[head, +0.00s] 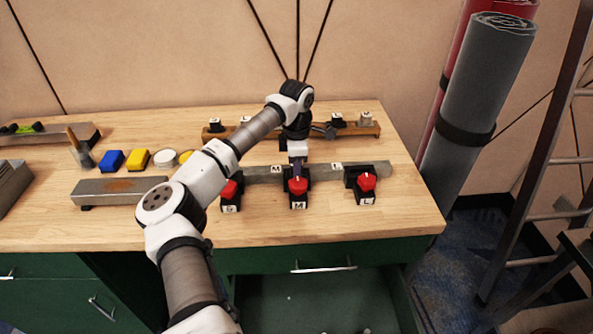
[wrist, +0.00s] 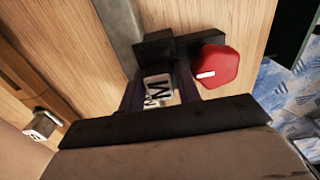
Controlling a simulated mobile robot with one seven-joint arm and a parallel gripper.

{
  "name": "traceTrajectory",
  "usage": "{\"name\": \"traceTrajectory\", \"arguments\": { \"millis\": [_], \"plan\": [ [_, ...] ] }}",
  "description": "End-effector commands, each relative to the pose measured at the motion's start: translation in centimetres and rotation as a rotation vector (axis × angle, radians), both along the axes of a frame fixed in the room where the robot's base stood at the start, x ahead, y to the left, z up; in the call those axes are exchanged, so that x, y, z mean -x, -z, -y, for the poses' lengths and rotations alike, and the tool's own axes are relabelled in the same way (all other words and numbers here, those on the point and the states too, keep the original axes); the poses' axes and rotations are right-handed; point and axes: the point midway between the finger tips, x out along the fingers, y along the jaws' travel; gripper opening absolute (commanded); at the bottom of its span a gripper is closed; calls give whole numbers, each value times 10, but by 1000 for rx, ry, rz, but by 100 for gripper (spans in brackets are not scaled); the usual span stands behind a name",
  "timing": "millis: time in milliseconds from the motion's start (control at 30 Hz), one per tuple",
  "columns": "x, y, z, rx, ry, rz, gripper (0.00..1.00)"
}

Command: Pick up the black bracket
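Three black brackets with red knobs stand in a row along a grey bar near the front of the bench. The left one (head: 229,205) is labelled S, the middle one (head: 298,202) M and the right one (head: 365,199) L. My gripper (head: 298,166) points down at the middle bracket from behind its red knob. In the wrist view, the M-labelled block of this bracket (wrist: 157,88) lies between my fingers (wrist: 158,92), with its red knob (wrist: 215,65) to the right. I see no clear gap beside the block, but contact is uncertain.
The grey bar (head: 250,173) runs behind the brackets. A wooden rail (head: 362,130) with small labelled blocks is farther back. Blue (head: 111,160) and yellow (head: 138,159) blocks lie left.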

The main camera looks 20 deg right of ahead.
Motion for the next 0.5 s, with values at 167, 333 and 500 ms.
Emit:
{"name": "traceTrajectory", "arguments": {
  "millis": [167,333,500],
  "plan": [
    [0,0,0,0,0,0,9],
    [0,-1,0,1,0,0,1],
    [0,-2,0,1,0,1,1]
  ]
}}
